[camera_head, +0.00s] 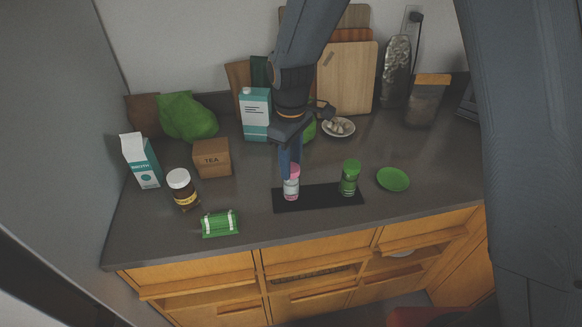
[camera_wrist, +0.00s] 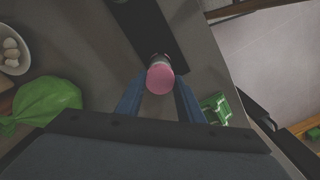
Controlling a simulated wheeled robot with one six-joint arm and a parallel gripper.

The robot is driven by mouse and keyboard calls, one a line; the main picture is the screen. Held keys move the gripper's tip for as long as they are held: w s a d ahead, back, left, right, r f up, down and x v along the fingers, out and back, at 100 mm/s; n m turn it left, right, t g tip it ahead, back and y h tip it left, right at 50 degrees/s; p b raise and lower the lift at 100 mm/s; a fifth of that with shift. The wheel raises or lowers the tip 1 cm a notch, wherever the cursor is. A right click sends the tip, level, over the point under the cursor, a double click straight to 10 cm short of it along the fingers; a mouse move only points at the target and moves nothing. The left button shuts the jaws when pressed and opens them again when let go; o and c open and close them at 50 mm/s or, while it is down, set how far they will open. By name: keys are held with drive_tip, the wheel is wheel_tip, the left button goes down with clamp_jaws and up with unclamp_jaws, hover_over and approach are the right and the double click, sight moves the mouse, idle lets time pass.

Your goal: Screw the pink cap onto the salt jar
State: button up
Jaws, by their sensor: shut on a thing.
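The salt jar (camera_head: 291,190) stands upright on the left part of a black mat (camera_head: 318,204). The pink cap (camera_head: 294,169) is on top of the jar; how tightly it sits cannot be told. My gripper (camera_head: 289,168) points down over the jar with its fingers around the cap. In the wrist view the pink cap (camera_wrist: 160,79) is between the two fingertips of my gripper (camera_wrist: 160,84), which is shut on it. Part of the cap is hidden by a finger in the head view.
A green-capped jar (camera_head: 349,178) stands on the mat's right part, near a green plate (camera_head: 393,179). Bare counter lies left of the mat.

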drive_tip(key=shift+f+m, duration=0.1)
drive_tip(key=shift+m, duration=0.4)
drive_tip(key=m, duration=0.5)
drive_tip(key=shift+f+m, duration=0.1)
drive_tip(key=shift+m, duration=0.2)
drive_tip(key=m, duration=0.6)
drive_tip(key=shift+d+f, duration=0.1)
drive_tip(key=shift+f, duration=0.05)
drive_tip(key=o, duration=1.1)
